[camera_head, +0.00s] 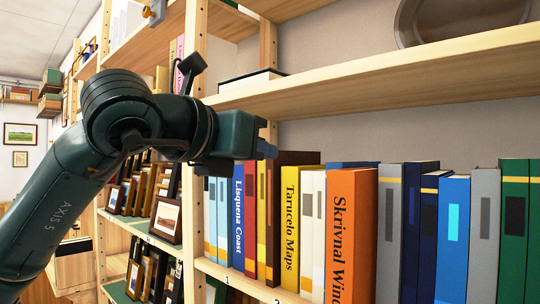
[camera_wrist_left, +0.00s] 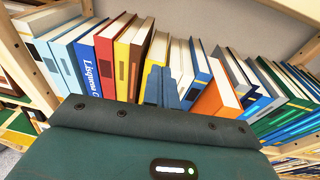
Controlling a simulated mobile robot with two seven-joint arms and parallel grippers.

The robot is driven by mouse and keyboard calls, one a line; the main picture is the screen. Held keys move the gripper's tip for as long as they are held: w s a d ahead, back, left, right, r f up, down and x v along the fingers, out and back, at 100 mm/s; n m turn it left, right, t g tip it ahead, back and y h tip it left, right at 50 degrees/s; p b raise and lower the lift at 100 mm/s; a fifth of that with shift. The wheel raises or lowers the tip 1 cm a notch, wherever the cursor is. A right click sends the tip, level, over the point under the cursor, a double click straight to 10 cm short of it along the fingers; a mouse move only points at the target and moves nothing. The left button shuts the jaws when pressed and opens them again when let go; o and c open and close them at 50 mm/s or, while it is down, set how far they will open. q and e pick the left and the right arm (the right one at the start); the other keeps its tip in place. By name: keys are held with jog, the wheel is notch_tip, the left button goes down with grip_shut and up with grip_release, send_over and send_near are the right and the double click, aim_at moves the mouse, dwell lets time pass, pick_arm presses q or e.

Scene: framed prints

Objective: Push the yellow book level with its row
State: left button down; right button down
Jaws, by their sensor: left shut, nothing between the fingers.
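The yellow book (camera_head: 290,228), titled "Tarucelo Maps", stands upright in the shelf row between a dark brown book and white ones. In the left wrist view the yellow book (camera_wrist_left: 153,84) is partly covered by the fingers. My left gripper (camera_head: 268,150) is shut and empty, up near the top of the row, by the brown book and left of the yellow one in the head view. In the left wrist view its fingertips (camera_wrist_left: 170,80) overlap the yellow book and its white neighbours; I cannot tell whether they touch. My right gripper is not in view.
An orange book (camera_head: 350,235) stands out toward me, right of the yellow one. A blue "Lisquena Coast" book (camera_head: 238,220) is to the left. The upper shelf board (camera_head: 400,75) runs above the row. Framed prints (camera_head: 166,217) fill the left bay beyond a wooden post.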

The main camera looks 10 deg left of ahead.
pick_arm(q)
jog(key=p+x, duration=0.1)
jog(key=x, duration=0.2)
jog(key=r+p+x, duration=0.1)
jog(key=x, duration=0.3)
jog(key=p+x, duration=0.1)
jog(key=x, duration=0.2)
jog(key=shift+w+d+r, duration=0.2)
jog(key=shift+d+r, duration=0.05)
jog(key=shift+r, duration=0.05)
jog(key=shift+w+d+f, duration=0.15)
jog(key=shift+f, duration=0.3)
jog(key=shift+w+d+f, duration=0.1)
jog(key=shift+w+f, duration=0.1)
jog(key=shift+f, duration=0.25)
jog(key=shift+f+b, duration=0.15)
jog(key=shift+b, duration=0.25)
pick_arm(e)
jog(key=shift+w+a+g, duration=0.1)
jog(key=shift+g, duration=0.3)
